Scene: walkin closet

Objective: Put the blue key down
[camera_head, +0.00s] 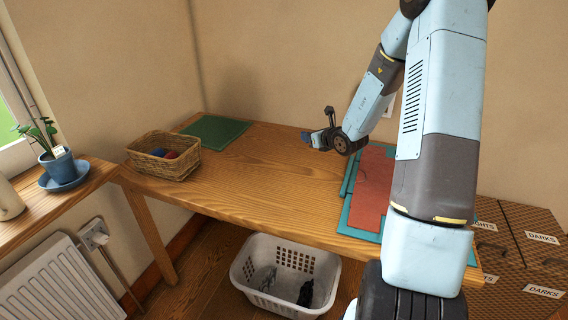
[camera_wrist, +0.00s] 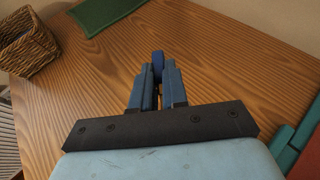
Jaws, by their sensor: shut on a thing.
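My gripper (camera_wrist: 156,88) points at the wooden table in the wrist view, its two blue fingers close together. A small blue piece, the blue key (camera_wrist: 158,60), shows between and just beyond the fingertips. Most of the key is hidden by the fingers. In the head view my gripper (camera_head: 308,138) is over the middle-right of the wooden table (camera_head: 240,185), near the red and teal mats. The key cannot be made out apart from the fingers there. I cannot tell how far the key is from the tabletop.
A wicker basket (camera_head: 165,168) with red and blue things stands at the table's left. A green mat (camera_head: 215,132) lies behind it. A red mat (camera_head: 371,190) on teal lies at the right. A white laundry basket (camera_head: 250,292) is on the floor. The table's middle is clear.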

